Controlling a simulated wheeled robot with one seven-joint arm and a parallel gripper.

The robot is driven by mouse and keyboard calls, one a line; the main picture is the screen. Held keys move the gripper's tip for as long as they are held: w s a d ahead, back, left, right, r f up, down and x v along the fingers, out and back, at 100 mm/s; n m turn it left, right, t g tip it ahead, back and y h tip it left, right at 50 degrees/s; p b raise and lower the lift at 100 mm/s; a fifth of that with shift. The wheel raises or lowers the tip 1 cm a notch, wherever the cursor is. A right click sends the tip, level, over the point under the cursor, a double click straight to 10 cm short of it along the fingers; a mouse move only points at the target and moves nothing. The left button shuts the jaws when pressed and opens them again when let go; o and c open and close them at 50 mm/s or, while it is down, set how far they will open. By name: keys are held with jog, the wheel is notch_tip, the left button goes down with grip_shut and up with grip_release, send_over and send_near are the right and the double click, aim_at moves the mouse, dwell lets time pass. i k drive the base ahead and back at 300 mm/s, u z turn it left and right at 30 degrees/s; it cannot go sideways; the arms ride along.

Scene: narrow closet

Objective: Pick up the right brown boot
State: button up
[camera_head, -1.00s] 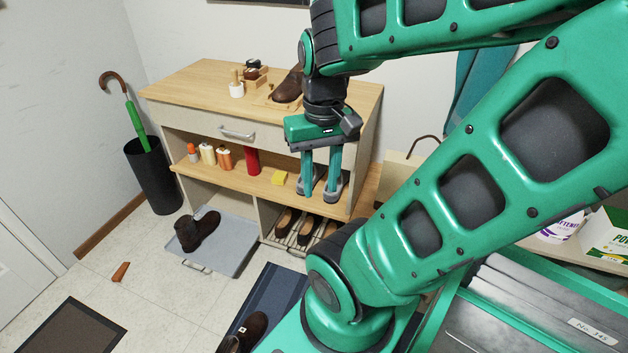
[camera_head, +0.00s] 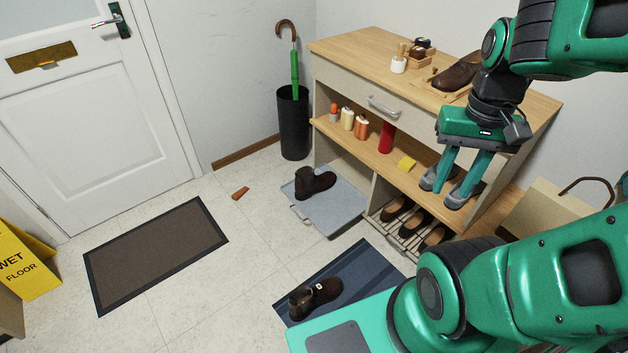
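One dark brown boot (camera_head: 314,182) stands upright on a grey tray (camera_head: 345,212) on the floor in front of the bench. Another dark brown boot (camera_head: 315,297) is on the blue striped mat (camera_head: 345,268), nearer to me, its toe pointing right and a small light tag on it. Which of them is the right boot I cannot tell. My gripper (camera_head: 446,189) points down in front of the bench's right side, right of and above both boots. Its fingers are apart with nothing seen between them.
The wooden bench (camera_head: 350,48) holds a brown shoe (camera_head: 457,72) on top, bottles and a yellow sponge on its shelf, and shoes on a rack below. An umbrella stand (camera_head: 294,122), doormat (camera_head: 158,250) and yellow wet-floor sign (camera_head: 22,262) stand left.

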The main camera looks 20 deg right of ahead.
aim_at(307, 183)
jog(key=k, duration=1.65)
jog(key=u, duration=0.95)
jog(key=i, duration=3.1)
